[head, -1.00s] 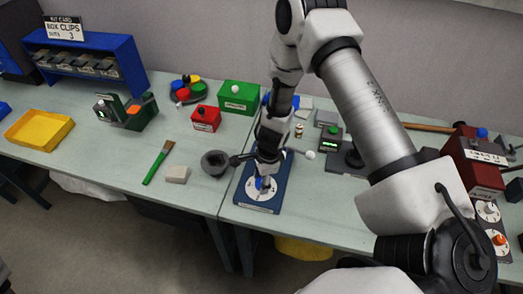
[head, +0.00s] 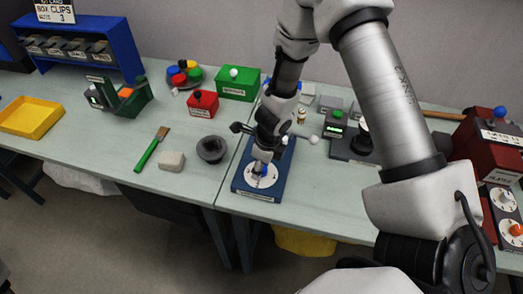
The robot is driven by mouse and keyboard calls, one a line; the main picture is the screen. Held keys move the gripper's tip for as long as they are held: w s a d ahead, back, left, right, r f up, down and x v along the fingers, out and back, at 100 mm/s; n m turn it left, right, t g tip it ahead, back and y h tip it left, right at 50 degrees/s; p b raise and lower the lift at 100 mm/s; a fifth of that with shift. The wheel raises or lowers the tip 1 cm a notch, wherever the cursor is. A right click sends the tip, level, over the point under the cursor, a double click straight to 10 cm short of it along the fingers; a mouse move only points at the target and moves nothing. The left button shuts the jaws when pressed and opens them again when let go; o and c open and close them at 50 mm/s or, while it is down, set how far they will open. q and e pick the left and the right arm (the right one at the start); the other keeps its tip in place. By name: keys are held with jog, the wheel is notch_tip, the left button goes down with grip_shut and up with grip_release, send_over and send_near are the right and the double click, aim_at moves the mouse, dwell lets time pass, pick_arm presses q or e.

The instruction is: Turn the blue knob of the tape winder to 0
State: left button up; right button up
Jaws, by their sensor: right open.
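A blue device (head: 281,192) with a round white dial (head: 251,183) stands near the front edge of the table, and I take it for the tape winder. A small part of a blue knob (head: 265,170) shows at the dial's centre, and most of it is hidden by my right gripper (head: 260,171). That gripper points down over the dial with its open fingers at the knob. I cannot tell whether they touch it. The dial's marks and the knob's pointer are too small to read. My left gripper is not in view.
A dark grey bowl (head: 211,149) stands just left of the device. A red box (head: 202,103) and a green box (head: 239,83) stand behind. A red machine (head: 484,137) with dials stands at the far right. My right arm covers much of the right side.

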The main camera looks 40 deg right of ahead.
jog(key=shift+f+m+b, duration=0.3)
jog(key=shift+m+b, duration=0.15)
jog(key=shift+m, duration=0.25)
jog(key=shift+r+m, duration=0.1)
jog(key=shift+m, duration=0.3)
jog(key=shift+m+h+b, duration=0.3)
jog(key=shift+m+b, duration=0.55)
jog(key=shift+m, duration=0.35)
jog(key=m, duration=0.3)
jog(key=shift+h+b, duration=0.3)
jog(key=shift+b, duration=0.1)
jog(key=shift+a+r+m, duration=0.1)
jog(key=shift+r+m, duration=0.05)
jog(key=shift+m, duration=0.95)
grip_shut()
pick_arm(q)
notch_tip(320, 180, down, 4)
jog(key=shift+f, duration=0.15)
